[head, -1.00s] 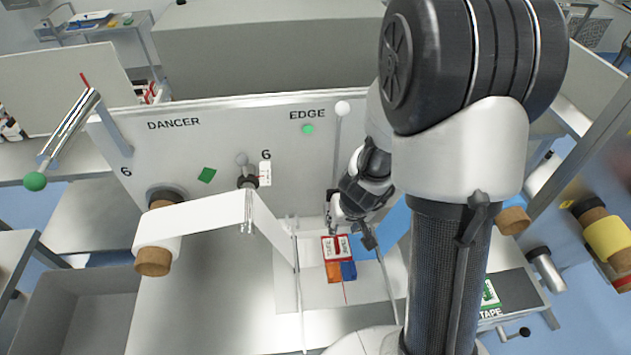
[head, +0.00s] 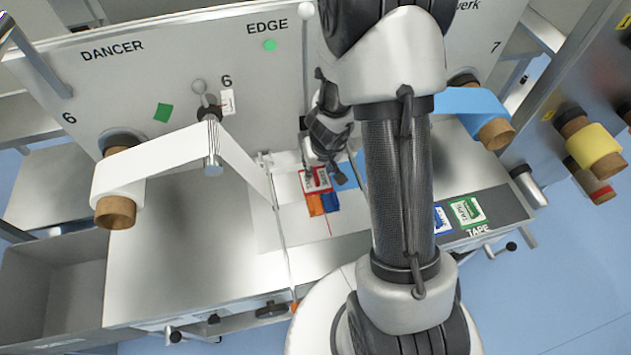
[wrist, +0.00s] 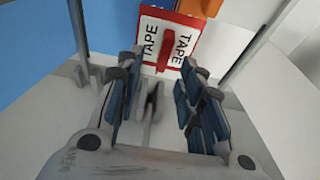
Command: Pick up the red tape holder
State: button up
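The red tape holder (head: 318,179) is a white card with a red frame, TAPE lettering and a raised red grip. It lies on the pale plate below the EDGE label.
Orange (head: 315,204) and blue (head: 330,202) pieces adjoin the holder. Thin upright rods flank this spot. A white web roll (head: 118,175) stands left and a blue roll (head: 470,102) right. A green holder (head: 467,211) and a blue one (head: 441,219) lie at the TAPE tray.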

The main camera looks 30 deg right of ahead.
aim_at(316, 174)
jog(key=b+x, duration=0.2)
jog(key=x, duration=0.1)
jog(key=b+x, duration=0.1)
jog(key=x, duration=0.1)
jog(key=shift+s+a+f+b, duration=0.15)
jog(key=shift+a+b, duration=0.1)
jog(key=shift+b, duration=0.1)
jog(key=shift+c, duration=0.5)
grip_shut()
